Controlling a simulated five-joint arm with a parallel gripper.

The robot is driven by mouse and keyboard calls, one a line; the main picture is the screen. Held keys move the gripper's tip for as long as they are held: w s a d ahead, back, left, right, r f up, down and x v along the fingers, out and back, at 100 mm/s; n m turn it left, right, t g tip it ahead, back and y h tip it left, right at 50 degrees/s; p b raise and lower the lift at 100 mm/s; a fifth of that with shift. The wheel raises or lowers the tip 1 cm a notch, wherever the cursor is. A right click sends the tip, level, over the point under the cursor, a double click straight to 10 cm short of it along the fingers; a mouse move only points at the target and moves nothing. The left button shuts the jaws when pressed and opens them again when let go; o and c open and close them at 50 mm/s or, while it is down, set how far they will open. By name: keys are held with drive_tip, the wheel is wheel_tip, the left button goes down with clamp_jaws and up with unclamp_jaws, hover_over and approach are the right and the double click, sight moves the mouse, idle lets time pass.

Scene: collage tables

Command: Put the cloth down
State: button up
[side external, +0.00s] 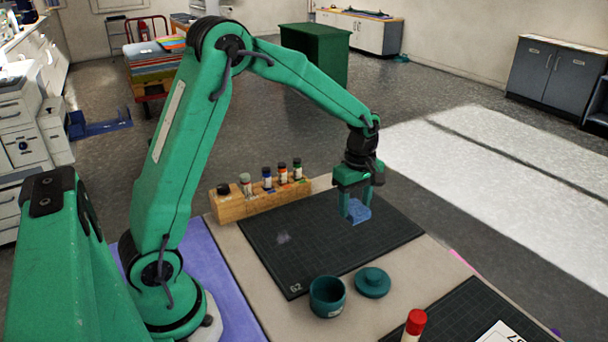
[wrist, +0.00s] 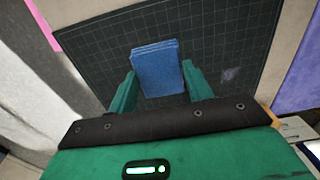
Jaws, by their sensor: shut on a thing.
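The cloth (side external: 357,212) is a small folded blue piece. It sits between the fingers of my gripper (side external: 357,202), over the dark cutting mat (side external: 300,255). In the wrist view the cloth (wrist: 158,68) lies between the two green fingertips of my gripper (wrist: 160,85), with its folded layers showing at the far edge. My gripper is shut on it. I cannot tell whether the underside of the cloth touches the mat or hangs just above it.
A wooden rack (side external: 262,200) with several small bottles stands along the mat's back left edge. A teal pot (side external: 327,297) and its lid (side external: 373,282) sit at the mat's front edge. A red-capped tube (side external: 414,326) stands at the front.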

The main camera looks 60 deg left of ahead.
hover_over(342, 223)
wheel_tip(342, 223, down, 5)
drive_tip(key=shift+a+r, duration=0.1)
drive_tip(key=shift+r, duration=0.1)
drive_tip(key=shift+f, duration=2)
drive_tip(key=shift+f, duration=0.15)
drive_tip(key=o, duration=1)
drive_tip(key=shift+c, duration=0.2)
wheel_tip(342, 223, up, 12)
drive_tip(key=shift+r, duration=0.2)
